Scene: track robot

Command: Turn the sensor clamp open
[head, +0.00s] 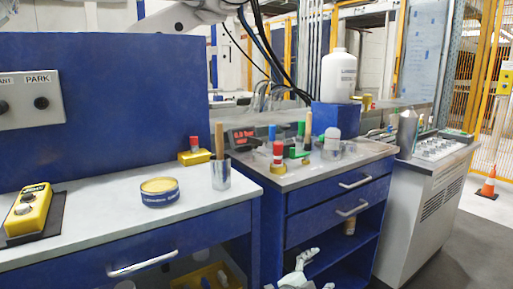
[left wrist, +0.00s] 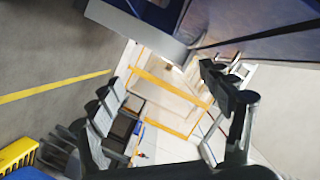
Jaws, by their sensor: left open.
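I cannot tell for sure which thing is the sensor clamp. A red-capped fitting with a brass-coloured base (head: 278,158) stands upright on the right workbench, with a green-topped fitting (head: 300,140) beside it. A smaller red-capped piece on a yellow block (head: 194,152) sits at the back of the left bench. A pale part of my left arm and gripper (head: 301,272) shows low in the head view, below the bench top and apart from these fittings. In the left wrist view my left gripper (left wrist: 168,92) is open, with nothing between its fingers. My right gripper is not in view.
The left bench (head: 95,220) holds a yellow control box (head: 28,209), a round tin (head: 160,191) and a metal cup (head: 220,174). An orange cone (head: 488,184) stands on the floor at right.

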